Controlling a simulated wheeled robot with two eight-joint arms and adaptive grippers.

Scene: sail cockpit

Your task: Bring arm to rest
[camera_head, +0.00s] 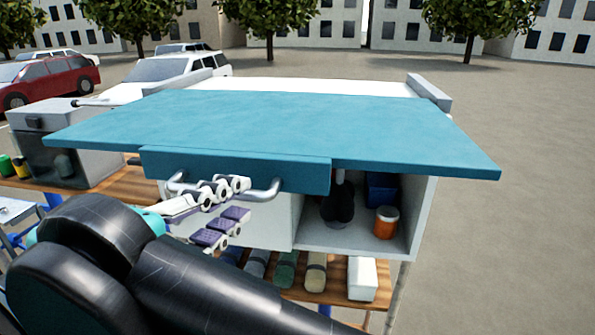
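The silver bar handle (268,191) on the panel is partly hidden behind the upper finger. I cannot tell whether finger and handle touch.
A wide teal board (300,125) lies above the cabinet. An open compartment at right holds a dark rounded object (338,206), an orange jar (386,222) and a blue box (382,188). Below, a wooden shelf (335,292) carries rolls and a white box (362,278). Ground at right is clear.

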